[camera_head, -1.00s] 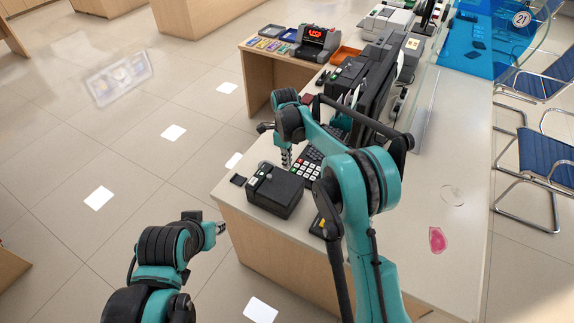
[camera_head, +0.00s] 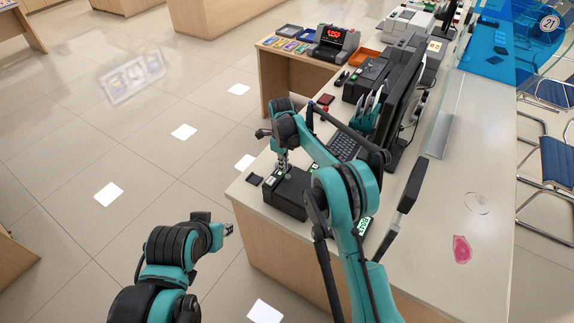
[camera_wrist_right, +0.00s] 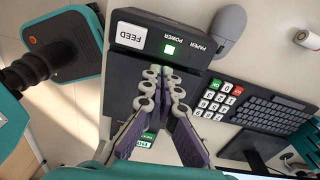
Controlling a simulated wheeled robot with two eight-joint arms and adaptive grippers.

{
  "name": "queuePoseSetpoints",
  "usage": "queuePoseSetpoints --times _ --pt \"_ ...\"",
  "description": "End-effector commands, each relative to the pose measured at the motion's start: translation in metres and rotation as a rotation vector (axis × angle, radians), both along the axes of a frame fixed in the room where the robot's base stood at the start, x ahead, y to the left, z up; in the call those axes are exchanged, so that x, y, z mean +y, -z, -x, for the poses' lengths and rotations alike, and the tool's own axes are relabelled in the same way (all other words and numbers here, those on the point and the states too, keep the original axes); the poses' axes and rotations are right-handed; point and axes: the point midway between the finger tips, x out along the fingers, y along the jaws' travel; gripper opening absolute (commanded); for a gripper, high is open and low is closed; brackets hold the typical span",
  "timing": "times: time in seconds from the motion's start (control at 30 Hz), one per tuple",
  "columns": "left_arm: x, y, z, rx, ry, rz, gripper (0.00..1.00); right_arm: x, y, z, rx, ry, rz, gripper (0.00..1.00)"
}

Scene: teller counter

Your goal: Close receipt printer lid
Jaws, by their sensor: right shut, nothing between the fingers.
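The receipt printer (camera_head: 289,200) is a black box at the near left corner of the teller counter. In the right wrist view its top (camera_wrist_right: 117,88) shows a white FEED button and a lit green POWER light. My right gripper (camera_head: 283,168) points down over the printer. In the right wrist view its fingers (camera_wrist_right: 166,74) are shut and empty, with the tips just below the button panel; I cannot tell if they touch. The fingers and arm cover much of the lid, so its angle is unclear. My left gripper (camera_head: 228,229) is off the counter's left side, its jaws too small to read.
A keyboard (camera_head: 346,146) and a monitor lie beyond the printer. The wrist view shows a grey mouse (camera_wrist_right: 229,22) and a number keypad (camera_wrist_right: 216,100) beside it. The counter's right side (camera_head: 440,240) is mostly clear.

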Motion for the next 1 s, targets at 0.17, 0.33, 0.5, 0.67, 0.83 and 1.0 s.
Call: queuePoseSetpoints --times 0.17,0.33,0.5,0.67,0.83,1.0 --pt "0.000 0.005 0.000 0.000 0.000 0.000 0.32 0.003 0.012 -0.002 0.036 -0.002 0.064 0.00" --pt "0.000 0.007 0.000 0.000 0.000 0.000 0.32 0.003 0.018 -0.002 0.058 0.000 0.101 0.00" --pt "0.000 0.007 0.000 0.000 0.000 0.000 0.32 0.003 0.019 -0.002 0.066 -0.001 0.115 0.00" --pt "0.000 0.007 0.000 0.000 0.000 0.000 0.32 0.003 0.019 -0.002 0.066 -0.001 0.116 0.00" --pt "0.000 0.007 0.000 0.000 0.000 0.000 0.32 0.003 0.019 -0.002 0.066 -0.001 0.116 0.00" --pt "0.000 0.004 0.000 0.000 0.000 0.000 0.32 -0.002 0.013 -0.002 0.066 0.000 0.116 0.00"
